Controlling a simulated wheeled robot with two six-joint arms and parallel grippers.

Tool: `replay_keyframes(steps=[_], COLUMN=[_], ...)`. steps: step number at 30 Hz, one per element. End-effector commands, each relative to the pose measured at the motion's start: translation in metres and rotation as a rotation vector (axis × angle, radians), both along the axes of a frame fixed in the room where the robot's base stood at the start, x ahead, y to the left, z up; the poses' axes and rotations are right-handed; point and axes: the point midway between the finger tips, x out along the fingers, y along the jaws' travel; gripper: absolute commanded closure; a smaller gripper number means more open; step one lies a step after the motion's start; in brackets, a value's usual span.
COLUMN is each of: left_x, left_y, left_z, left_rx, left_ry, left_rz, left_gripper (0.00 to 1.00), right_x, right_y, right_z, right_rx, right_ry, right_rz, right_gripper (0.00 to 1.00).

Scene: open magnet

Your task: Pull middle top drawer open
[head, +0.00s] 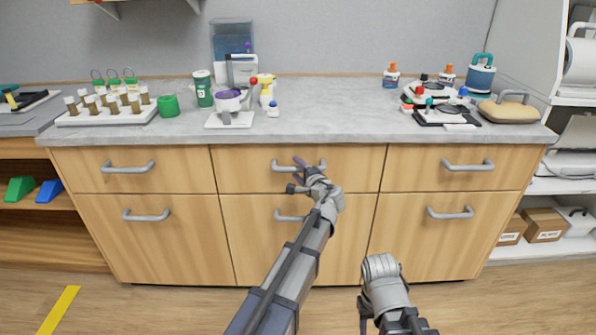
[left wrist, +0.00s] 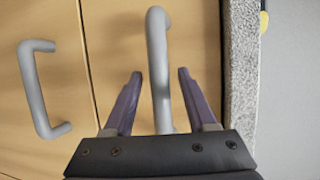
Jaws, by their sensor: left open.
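The middle top drawer (head: 240,170) is a light wood front below the grey counter, and it looks closed. Its grey bar handle (head: 281,168) runs level across the front. My left gripper (head: 298,175) is at this handle, covering part of it. In the left wrist view the handle (left wrist: 157,50) lies between the two open purple fingers (left wrist: 155,95), with visible gaps on both sides. My right arm shows at the bottom right of the head view; a dark part (head: 363,312) there may be a finger, but its gripper is unclear.
The lower middle drawer's handle (head: 287,216) is just below; it also shows in the left wrist view (left wrist: 35,85). The counter edge (left wrist: 240,70) is close beside one finger. The counter (head: 330,120) holds a vial rack (head: 75,120) and bottles. Floor before the cabinet is clear.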

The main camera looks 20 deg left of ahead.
Motion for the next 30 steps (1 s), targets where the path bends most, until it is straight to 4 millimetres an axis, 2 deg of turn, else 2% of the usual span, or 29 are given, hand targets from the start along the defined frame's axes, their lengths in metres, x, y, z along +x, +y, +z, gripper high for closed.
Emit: replay_keyframes(steps=[5, 19, 30], left_x=[-0.0003, -0.0005, -0.0005], left_y=[0.0000, 0.0000, -0.0001], left_z=[0.0001, 0.0000, -0.0001], left_rx=[0.000, 0.000, -0.001], left_ry=[0.000, 0.000, 0.000], left_rz=[0.000, 0.000, 0.001], left_gripper=[0.45, 0.98, 1.00], right_x=[0.0000, 0.0000, 0.0000], right_y=[0.0000, 0.0000, 0.0000], right_z=[0.0001, 0.0001, 0.0000], right_rx=[0.000, 0.000, 0.000], right_ry=[0.000, 0.000, 0.000], right_rz=[0.000, 0.000, 0.000], right_gripper=[0.50, 0.50, 0.50])
